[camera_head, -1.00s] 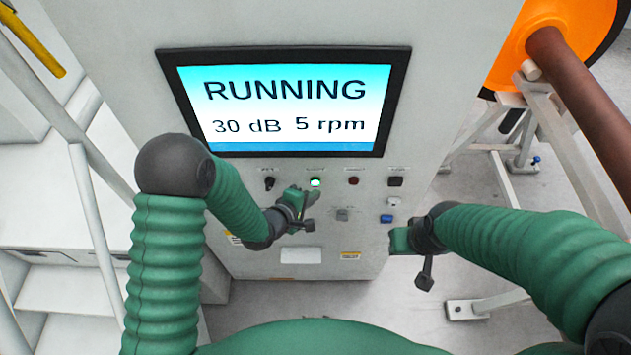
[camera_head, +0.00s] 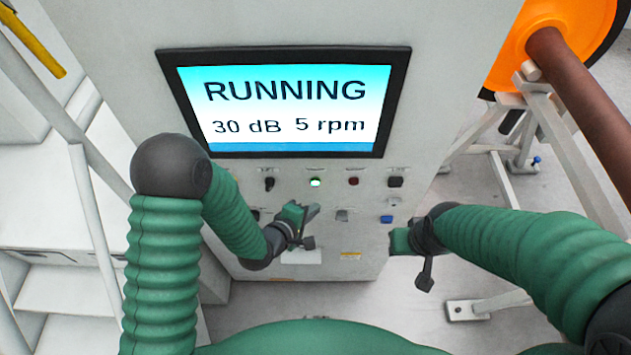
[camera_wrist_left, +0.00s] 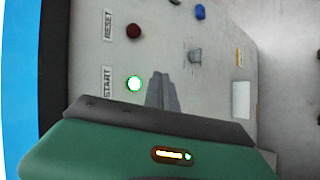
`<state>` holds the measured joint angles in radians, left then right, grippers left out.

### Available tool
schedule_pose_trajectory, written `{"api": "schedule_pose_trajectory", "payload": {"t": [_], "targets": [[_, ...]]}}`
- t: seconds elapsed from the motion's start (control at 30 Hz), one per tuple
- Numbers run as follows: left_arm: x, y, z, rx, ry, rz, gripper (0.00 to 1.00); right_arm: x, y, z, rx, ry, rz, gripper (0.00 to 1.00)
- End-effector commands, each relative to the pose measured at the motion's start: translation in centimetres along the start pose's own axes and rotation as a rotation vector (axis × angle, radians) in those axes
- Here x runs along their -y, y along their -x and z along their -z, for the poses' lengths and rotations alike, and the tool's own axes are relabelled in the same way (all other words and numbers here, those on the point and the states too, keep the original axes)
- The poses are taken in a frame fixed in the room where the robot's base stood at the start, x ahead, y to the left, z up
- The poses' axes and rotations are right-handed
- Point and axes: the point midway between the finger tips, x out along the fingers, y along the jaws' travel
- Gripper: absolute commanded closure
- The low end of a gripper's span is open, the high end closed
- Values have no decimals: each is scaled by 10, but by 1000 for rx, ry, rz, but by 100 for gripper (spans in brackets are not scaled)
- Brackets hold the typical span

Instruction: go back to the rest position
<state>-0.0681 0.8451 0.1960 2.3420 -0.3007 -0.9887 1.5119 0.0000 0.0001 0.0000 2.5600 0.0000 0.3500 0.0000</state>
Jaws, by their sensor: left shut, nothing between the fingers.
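My left gripper (camera_head: 306,214) is shut and empty in front of the control cabinet (camera_head: 440,60), below the lit green START button (camera_head: 315,183). In the left wrist view its closed fingers (camera_wrist_left: 162,92) stand out near the glowing START button (camera_wrist_left: 134,84), apart from it in the picture. My right gripper (camera_head: 398,241) hangs at the right, near the cabinet's right edge; whether its fingers are open or shut is not clear. The screen (camera_head: 285,105) reads RUNNING, 30 dB, 5 rpm.
The panel also carries a dark red button (camera_head: 353,181), a black knob (camera_head: 396,182) and a blue switch (camera_head: 386,219). White stairs with a rail (camera_head: 75,160) stand at left. An orange wheel (camera_head: 555,40) with a brown axle (camera_head: 580,110) rests on a frame at right.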

Motion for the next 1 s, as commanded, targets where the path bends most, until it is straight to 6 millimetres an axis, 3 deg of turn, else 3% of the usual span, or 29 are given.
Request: {"api": "schedule_pose_trajectory", "payload": {"t": [0.23,0.37,0.47,0.53,0.6,0.7,0.83,1.0], "targets": [[4,-1,4,-9,-27,11,100,0,-6,-1,0,0,0,64],[41,0,42,-80,-277,151,100,0,-51,-12,0,0,0,64],[87,25,84,-115,-581,375,100,0,-101,-24,1,0,0,64],[121,54,103,-80,-764,542,100,0,-132,-32,1,0,0,64],[150,85,110,-1,-900,676,100,0,-156,-37,1,0,0,64],[179,121,105,132,-1023,785,100,0,-176,-42,1,0,0,64],[189,143,97,232,-1085,829,100,0,-180,-42,0,0,0,64],[187,147,95,244,-1091,833,100,0,-175,-41,-1,0,0,64]]}}
